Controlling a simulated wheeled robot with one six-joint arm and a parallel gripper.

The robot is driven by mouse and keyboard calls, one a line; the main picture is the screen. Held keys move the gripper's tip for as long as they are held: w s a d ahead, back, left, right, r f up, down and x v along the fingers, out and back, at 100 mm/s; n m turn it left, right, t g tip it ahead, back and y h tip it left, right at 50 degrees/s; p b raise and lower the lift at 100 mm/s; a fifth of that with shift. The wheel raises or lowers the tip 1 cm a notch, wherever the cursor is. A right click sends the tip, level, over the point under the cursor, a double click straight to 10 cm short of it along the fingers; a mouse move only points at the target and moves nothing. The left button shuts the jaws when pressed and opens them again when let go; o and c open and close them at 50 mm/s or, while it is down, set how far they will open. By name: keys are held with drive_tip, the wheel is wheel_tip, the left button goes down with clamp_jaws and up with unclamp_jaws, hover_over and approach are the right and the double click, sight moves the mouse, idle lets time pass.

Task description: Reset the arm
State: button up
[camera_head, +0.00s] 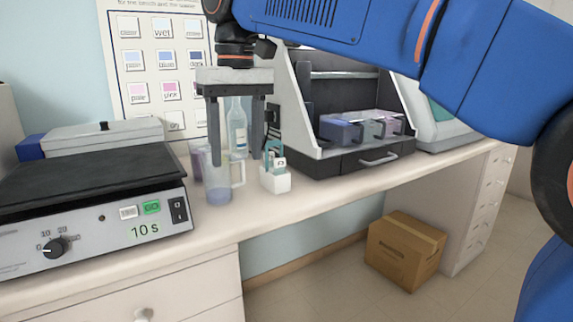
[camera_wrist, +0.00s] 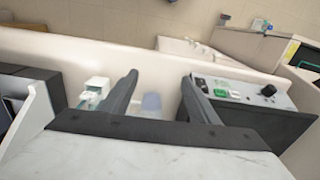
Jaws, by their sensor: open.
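My gripper (camera_head: 237,148) points down above the counter, its two dark fingers spread wide apart with nothing held between them. It also shows in the wrist view (camera_wrist: 160,98). In the head view, a clear beaker (camera_head: 219,182) with a handle stands on the counter below and partly behind the left finger. A bottle (camera_head: 237,130) stands behind, seen between the fingers. A white slide holder (camera_head: 275,180) with teal parts and a small label stands just right of the beaker, near the right finger. My blue arm reaches in from the upper right.
A hotplate (camera_head: 88,205) showing "10 s" stands at the left. A grey-white cabinet (camera_head: 345,160) with staining jars inside stands at the right. A colour chart (camera_head: 160,62) hangs behind. A cardboard box (camera_head: 405,250) sits on the floor. The counter's front strip (camera_head: 330,195) is clear.

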drive_tip(key=s+d+f+m+t, duration=0.15)
drive_tip(key=d+f, duration=0.45)
drive_tip(key=d, duration=0.6)
drive_tip(key=s+d+f+m+t, duration=0.15)
drive_tip(key=d+f, duration=0.35)
drive_tip(key=d, duration=0.6)
drive_tip(key=s+d+f+m, duration=0.1)
drive_tip(key=s+d+f, duration=0.3)
drive_tip(key=f, duration=0.3)
drive_tip(key=s+d+f+m+t, duration=0.1)
drive_tip(key=s+d+f, duration=0.3)
drive_tip(key=d+f, duration=0.2)
drive_tip(key=s+d+f+m, duration=0.1)
drive_tip(key=s+d+f, duration=0.3)
drive_tip(key=f, duration=0.3)
drive_tip(key=shift+s+d+f+m+t, duration=0.4)
drive_tip(key=shift+d, duration=0.25)
